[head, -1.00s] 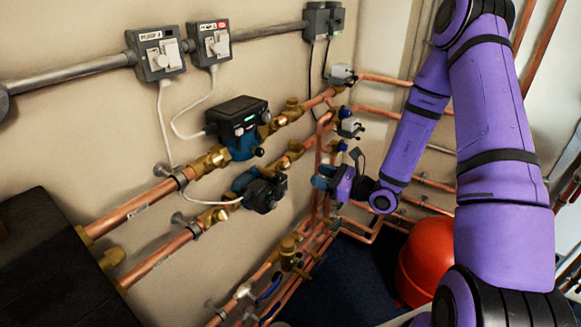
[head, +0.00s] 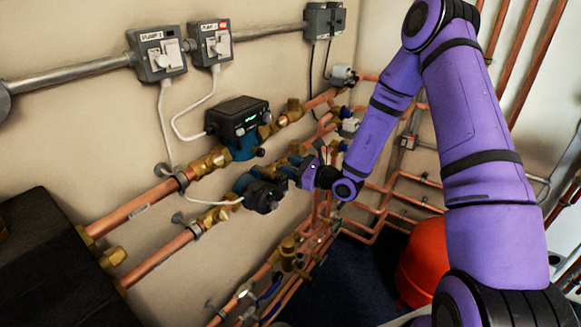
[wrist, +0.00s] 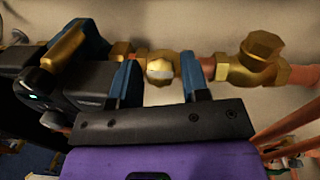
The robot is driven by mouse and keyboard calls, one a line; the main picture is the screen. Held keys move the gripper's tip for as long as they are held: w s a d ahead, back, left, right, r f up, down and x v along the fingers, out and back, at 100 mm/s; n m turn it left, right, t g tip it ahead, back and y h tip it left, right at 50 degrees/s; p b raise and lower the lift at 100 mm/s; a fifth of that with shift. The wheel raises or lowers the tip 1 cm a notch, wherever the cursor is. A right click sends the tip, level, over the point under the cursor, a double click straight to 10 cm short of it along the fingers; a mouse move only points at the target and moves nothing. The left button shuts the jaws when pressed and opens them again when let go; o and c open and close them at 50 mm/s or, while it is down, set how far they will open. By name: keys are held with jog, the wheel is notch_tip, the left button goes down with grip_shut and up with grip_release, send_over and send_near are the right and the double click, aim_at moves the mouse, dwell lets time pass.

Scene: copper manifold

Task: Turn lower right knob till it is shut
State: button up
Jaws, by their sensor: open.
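In the wrist view a round brass knob (wrist: 160,70) with a pale slot or band sits on a brass pipe fitting, between the two blue fingers of my gripper (wrist: 160,80). The fingers are apart, one on each side of the knob, and gaps show beside it. I cannot tell whether a fingertip touches it. In the head view my gripper (head: 296,168) is at the lower pipe, just right of the lower black-and-blue pump (head: 262,192). A brass fitting (head: 297,148) shows just above it; the gripper partly covers this spot.
The upper pump (head: 238,122) sits up and left on the parallel upper copper pipe. Another brass fitting (wrist: 258,55) stands right of the knob in the wrist view. Copper pipes crowd the corner, and a red tank (head: 420,258) stands below right.

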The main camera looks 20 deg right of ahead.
jog(key=c, duration=0.6)
jog(key=shift+n+y, duration=0.3)
jog(key=n+g, duration=0.2)
jog(key=n, duration=0.1)
jog(key=n+g+y, duration=0.1)
jog(key=n, duration=0.1)
jog(key=shift+w+d+n+g, duration=0.1)
jog(key=shift+n+g, duration=0.3)
jog(key=n+g, duration=0.1)
jog(key=n, duration=0.1)
jog(key=n+g, duration=0.2)
jog(key=n, duration=0.1)
jog(key=shift+r+n+g+y, duration=0.1)
jog(key=shift+n+g+y, duration=0.2)
jog(key=n+g+h, duration=0.1)
jog(key=n+g, duration=0.1)
jog(key=n, duration=0.2)
jog(key=shift+w+r+n, duration=0.1)
jog(key=shift+n, duration=0.3)
jog(key=shift+n+g+h, duration=1)
jog(key=shift+n+h, duration=0.2)
jog(key=shift+n, duration=0.9)
